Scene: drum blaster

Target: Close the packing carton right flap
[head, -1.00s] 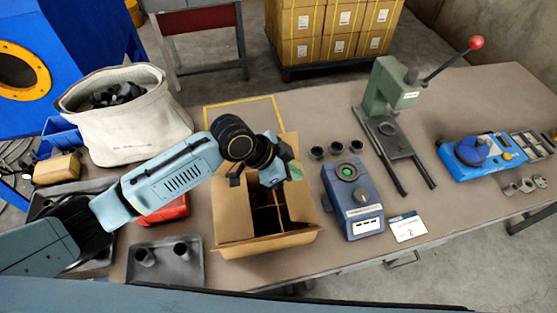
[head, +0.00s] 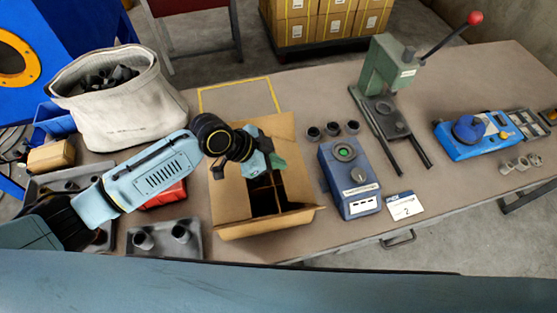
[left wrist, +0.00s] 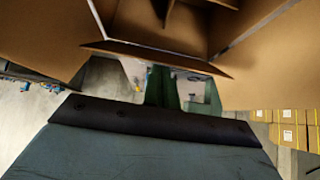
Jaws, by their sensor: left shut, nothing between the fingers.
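The open brown packing carton (head: 231,200) stands near the table's front edge, with dark dividers inside. Its flaps stick outward, and the right flap (head: 304,185) is open at the carton's right side. My left gripper (head: 277,164) is shut and empty, above the carton's back right part. It hides part of the opening and the back of the right flap. In the left wrist view, cardboard panels (left wrist: 255,65) fill the upper part around the green fingers (left wrist: 163,88). I cannot tell whether the fingers touch a flap. My right gripper is not in view.
A blue tester box (head: 350,180) stands close to the carton's right, with several small dark cups behind it. A grey tray (head: 165,240) is at the left front, and a canvas bag (head: 125,115) behind. A green press (head: 385,75) stands further right.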

